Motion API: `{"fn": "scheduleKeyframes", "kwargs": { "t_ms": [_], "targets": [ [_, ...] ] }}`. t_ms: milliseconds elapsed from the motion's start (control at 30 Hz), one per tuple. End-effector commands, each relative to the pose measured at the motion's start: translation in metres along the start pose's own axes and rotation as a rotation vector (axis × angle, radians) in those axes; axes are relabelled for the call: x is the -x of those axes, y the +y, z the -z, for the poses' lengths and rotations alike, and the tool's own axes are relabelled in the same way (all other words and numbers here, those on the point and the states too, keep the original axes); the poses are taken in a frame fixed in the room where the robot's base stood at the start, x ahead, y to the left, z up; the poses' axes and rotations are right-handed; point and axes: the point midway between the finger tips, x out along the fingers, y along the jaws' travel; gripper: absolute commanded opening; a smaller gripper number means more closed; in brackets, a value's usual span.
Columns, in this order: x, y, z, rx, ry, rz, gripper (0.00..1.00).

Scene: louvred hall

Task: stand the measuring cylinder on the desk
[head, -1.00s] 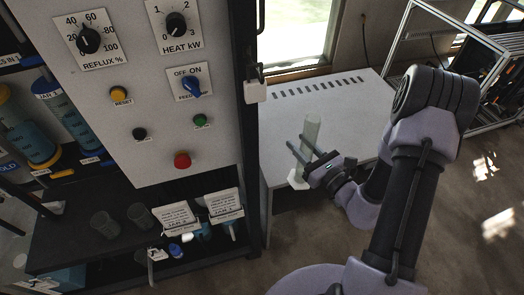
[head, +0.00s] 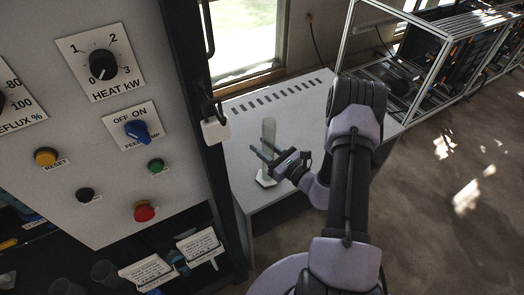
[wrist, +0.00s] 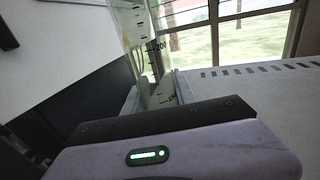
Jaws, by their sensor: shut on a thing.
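The measuring cylinder (head: 268,132) is a clear, tall tube with a pale, flat base (head: 265,179). My gripper (head: 262,151) is shut on its tube, below the middle, and holds it about upright. In the head view the base shows against the desk (head: 240,156), close to its front edge; I cannot tell whether it touches the top. In the wrist view the graduated cylinder (wrist: 136,32) stands between my fingers (wrist: 158,98), with its base hidden.
A control panel (head: 90,130) with knobs and buttons fills the left, its padlock (head: 215,130) hanging near the desk. The desk has a row of slots (head: 280,95) at the back and is otherwise clear. A metal frame rack (head: 400,75) stands behind at right.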

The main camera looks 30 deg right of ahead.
Motion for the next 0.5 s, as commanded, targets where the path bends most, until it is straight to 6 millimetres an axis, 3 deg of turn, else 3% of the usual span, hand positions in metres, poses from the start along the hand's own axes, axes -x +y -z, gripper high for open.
{"fn": "scheduleKeyframes", "kwargs": {
  "t_ms": [300,333,433,500],
  "targets": [
    [-0.0002,-0.0002,0.0044,0.002,-0.001,0.0,0.0],
    [-0.0002,-0.0002,0.0046,0.001,-0.001,0.0,0.35],
    [-0.0002,-0.0002,0.0033,0.002,-0.001,0.0,0.54],
    [-0.0002,-0.0002,0.0032,0.002,-0.001,0.0,0.54]
  ]
}}
